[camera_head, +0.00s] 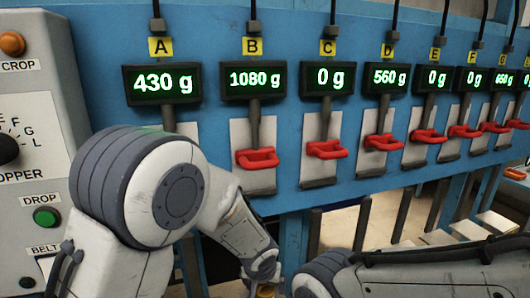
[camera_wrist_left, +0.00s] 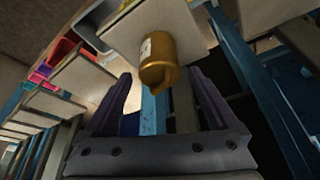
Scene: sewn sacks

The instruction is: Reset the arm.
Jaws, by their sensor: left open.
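My left arm comes in from the left in the head view, its wrist bent down to the bottom edge. In the left wrist view my left gripper (camera_wrist_left: 159,76) is open, its two dark fingers spread wide. A mustard-yellow sack (camera_wrist_left: 158,58) with a pale label shows between and beyond the fingertips, near a pale board (camera_wrist_left: 120,30). I cannot tell whether the fingers touch it. A small yellow patch (camera_head: 266,291) shows below my left wrist in the head view. A link of my right arm crosses the bottom right; its gripper is out of view.
A blue scale rack (camera_head: 220,120) stands ahead, with lettered displays and red hooks (camera_head: 257,158). A reads 430 g, B 1080 g, C 0 g, D 560 g. A grey control panel (camera_head: 28,85) with a green drop button (camera_head: 46,217) stands at left.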

